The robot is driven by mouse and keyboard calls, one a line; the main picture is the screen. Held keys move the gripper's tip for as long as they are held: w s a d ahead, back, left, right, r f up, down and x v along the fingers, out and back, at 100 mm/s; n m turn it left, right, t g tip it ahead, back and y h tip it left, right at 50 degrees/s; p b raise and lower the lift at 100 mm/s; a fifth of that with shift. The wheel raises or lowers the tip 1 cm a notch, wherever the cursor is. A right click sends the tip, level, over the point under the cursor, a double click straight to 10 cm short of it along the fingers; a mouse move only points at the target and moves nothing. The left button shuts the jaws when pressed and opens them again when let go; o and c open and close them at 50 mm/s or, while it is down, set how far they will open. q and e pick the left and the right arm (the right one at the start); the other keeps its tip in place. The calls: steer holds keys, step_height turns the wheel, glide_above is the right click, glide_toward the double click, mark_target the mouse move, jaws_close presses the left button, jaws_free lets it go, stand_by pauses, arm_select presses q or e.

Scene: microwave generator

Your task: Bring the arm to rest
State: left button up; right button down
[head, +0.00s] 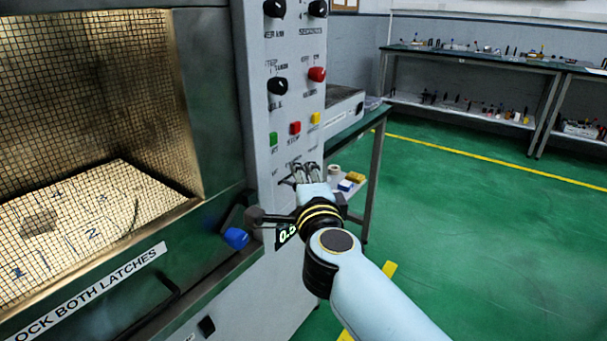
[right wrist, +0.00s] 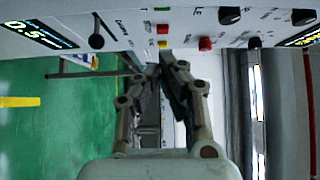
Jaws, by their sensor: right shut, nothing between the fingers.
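My right gripper (head: 306,168) is in front of the lower part of the grey control panel (head: 283,60), just below the row of green (head: 273,139), red (head: 295,128) and yellow (head: 315,118) buttons. Its fingers are shut with nothing between them; they also show together in the right wrist view (right wrist: 167,62). I cannot tell whether the fingertips touch the panel. My right arm reaches in from the lower right of the head view. My left gripper is not in view.
The microwave chamber with a mesh window (head: 85,110) fills the left. A bench (head: 470,60) with small items stands at the back. The green floor (head: 490,230) at right is clear.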

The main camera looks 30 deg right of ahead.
stand_by(0.3)
steer(key=s+f+n+g+y+b, duration=0.15)
steer(key=s+f+n, duration=0.35)
steer(key=f, duration=0.6)
steer(key=s+f+n+g+y, duration=0.25)
steer(key=s+f, duration=0.35)
steer(key=f, duration=0.6)
steer(key=s+f+n+g+y+b, duration=0.1)
steer(key=s+f+n, duration=0.45)
steer(key=f, duration=0.55)
steer(key=s+f+n+g, duration=0.3)
steer(key=s+f, duration=0.3)
steer(key=s, duration=0.5)
steer(key=s+d+f+n+g, duration=0.1)
steer(key=s+f+n+g, duration=0.2)
steer(key=s+f, duration=0.3)
steer(key=s+d+f+n+g+y, duration=0.1)
steer(key=s+f+n+g, duration=0.2)
steer(key=s, duration=1.4)
step_height(320, 180, down, 4)
steer(key=shift+r+n+g+b, duration=0.25)
steer(key=shift+n+g+b, duration=0.15)
steer(key=shift+g, duration=0.5)
